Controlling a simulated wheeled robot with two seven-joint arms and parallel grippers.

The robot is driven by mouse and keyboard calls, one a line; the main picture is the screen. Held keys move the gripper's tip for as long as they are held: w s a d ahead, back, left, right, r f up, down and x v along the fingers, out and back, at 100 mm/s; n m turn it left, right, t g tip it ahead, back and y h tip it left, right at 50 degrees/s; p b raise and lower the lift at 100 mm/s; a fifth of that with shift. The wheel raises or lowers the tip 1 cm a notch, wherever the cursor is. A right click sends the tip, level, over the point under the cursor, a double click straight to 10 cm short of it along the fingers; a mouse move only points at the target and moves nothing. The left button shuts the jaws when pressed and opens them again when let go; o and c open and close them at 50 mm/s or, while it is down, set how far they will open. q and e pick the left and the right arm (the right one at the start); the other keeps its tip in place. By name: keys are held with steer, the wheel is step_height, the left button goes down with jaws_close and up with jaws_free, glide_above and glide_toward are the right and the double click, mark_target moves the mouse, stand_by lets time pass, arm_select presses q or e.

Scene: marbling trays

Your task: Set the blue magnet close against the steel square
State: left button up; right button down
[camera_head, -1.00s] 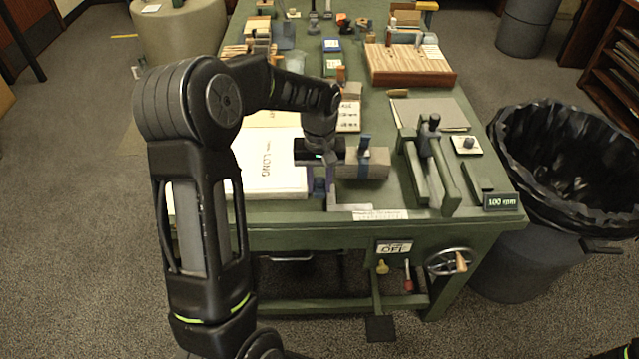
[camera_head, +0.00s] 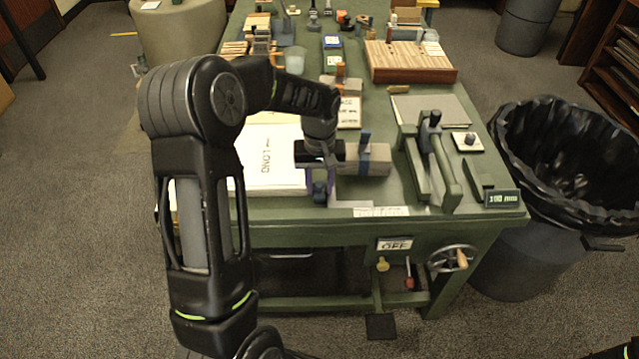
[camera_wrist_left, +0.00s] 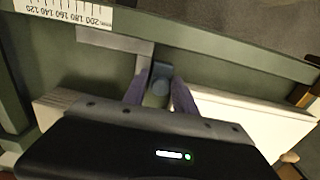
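The blue magnet (camera_head: 320,191) is a small dark blue knob near the front edge of the green table. In the left wrist view the magnet (camera_wrist_left: 161,77) lies between the two purple fingers of my left gripper (camera_wrist_left: 161,90). The fingers look shut on its sides; any small gap is hard to make out. The left gripper (camera_head: 320,182) points down at the table. A flat grey metal strip, which looks like the steel square (camera_wrist_left: 112,40), lies beside the magnet in the left wrist view; whether they touch is unclear. My right gripper is not in view.
A grey block with a blue band (camera_head: 376,162) stands just right of the left gripper. A white paper stack (camera_head: 268,175) lies to its left. A ruler (camera_wrist_left: 65,12) lies near the table edge. A green frame with bars (camera_head: 430,165) stands further right.

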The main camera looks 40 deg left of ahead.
mark_target(320, 184)
arm_select(q)
steer(key=shift+o, duration=1.2)
steer(key=shift+a+r+p, duration=0.15)
steer(key=shift+r+p, duration=0.3)
steer(key=shift+r, duration=0.35)
step_height(320, 184, up, 12)
steer(key=shift+f, duration=0.2)
